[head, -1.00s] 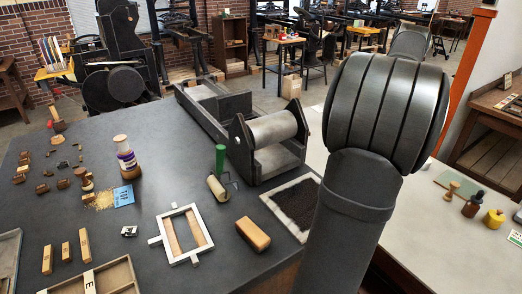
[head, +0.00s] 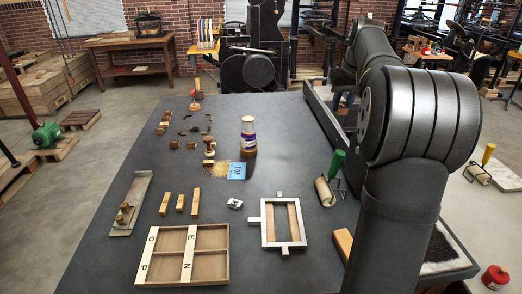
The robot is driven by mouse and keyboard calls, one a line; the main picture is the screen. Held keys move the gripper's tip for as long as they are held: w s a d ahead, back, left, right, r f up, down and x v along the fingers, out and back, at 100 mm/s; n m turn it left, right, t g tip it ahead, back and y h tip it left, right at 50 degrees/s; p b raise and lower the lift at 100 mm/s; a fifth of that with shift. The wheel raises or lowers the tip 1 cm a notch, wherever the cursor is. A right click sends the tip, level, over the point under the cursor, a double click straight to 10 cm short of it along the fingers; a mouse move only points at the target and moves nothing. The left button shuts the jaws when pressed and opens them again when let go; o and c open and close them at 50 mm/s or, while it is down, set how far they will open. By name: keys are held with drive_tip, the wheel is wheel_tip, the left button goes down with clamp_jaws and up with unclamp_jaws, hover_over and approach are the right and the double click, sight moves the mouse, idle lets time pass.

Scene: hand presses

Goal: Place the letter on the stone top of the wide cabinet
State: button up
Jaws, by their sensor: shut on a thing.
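The dark flat top (head: 100,262) of the wide cabinet fills the middle of the head view. Three upright wooden blocks (head: 180,203) stand behind the tray. A narrow metal tray (head: 140,188) with small wooden blocks lies to their left. I cannot tell which piece is the task's letter. My arm rises at the right and reaches away to the back; my gripper is not visible.
A pale metal frame (head: 255,236), a green-handled roller (head: 322,190), a bottle (head: 248,140), a blue card (head: 236,172) and several small wooden pieces stand on the top. A tan block (head: 342,246) is partly behind my arm.

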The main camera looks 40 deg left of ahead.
sight(273, 180)
drive_tip(key=s+a+n, duration=0.4)
drive_tip(key=s+a, duration=0.7)
drive_tip(key=a, duration=0.4)
drive_tip(key=shift+g+y, duration=0.3)
drive_tip(key=shift+g, duration=0.1)
wheel_tip(273, 180, down, 28)
drive_tip(key=shift+w+a+f, duration=0.1)
drive_tip(key=shift+w+a, duration=0.05)
drive_tip(key=o, duration=0.9)
drive_tip(key=shift+o, duration=0.2)
drive_tip(key=v, duration=1.2)
